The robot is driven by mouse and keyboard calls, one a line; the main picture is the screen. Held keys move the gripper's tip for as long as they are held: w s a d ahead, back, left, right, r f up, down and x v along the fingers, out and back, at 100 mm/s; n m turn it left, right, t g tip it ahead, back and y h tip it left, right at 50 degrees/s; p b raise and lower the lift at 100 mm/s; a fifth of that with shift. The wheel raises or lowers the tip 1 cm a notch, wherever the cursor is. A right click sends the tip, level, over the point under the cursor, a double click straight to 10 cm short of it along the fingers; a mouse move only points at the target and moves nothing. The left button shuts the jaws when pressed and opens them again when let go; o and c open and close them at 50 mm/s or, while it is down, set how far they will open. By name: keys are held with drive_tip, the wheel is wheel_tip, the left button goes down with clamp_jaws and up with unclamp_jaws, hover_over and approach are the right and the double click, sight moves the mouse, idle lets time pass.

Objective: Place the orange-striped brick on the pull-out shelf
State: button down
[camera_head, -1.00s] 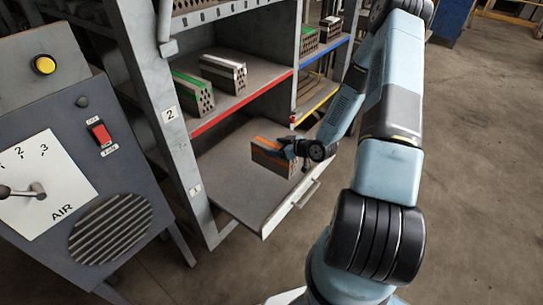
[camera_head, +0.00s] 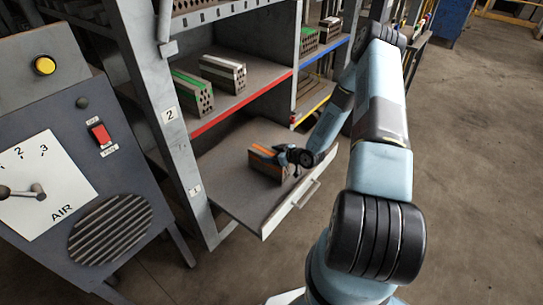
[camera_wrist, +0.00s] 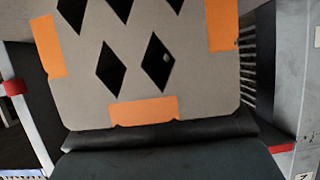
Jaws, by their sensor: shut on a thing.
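The orange-striped brick (camera_head: 262,162) is at the pull-out shelf (camera_head: 225,170) at the bottom of the rack. My gripper (camera_head: 280,157) is shut on its right-hand end. The brick looks upright and low over the shelf; I cannot tell whether its underside touches. In the wrist view the brick's grey holed face (camera_wrist: 85,88) fills the upper middle, with diamond-shaped holes and orange patches on its edges. The fingertips are partly hidden by the brick and the wrist.
A green-striped brick (camera_head: 193,92) and a white-striped brick (camera_head: 222,72) stand on the red-edged shelf (camera_head: 240,112) above. The rack's post (camera_head: 172,125) is at the left. The pull-out shelf's handle (camera_head: 308,193) is at its front. The control box (camera_head: 75,130) stands left.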

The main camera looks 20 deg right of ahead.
drive_tip(key=shift+f, duration=0.25)
unclamp_jaws()
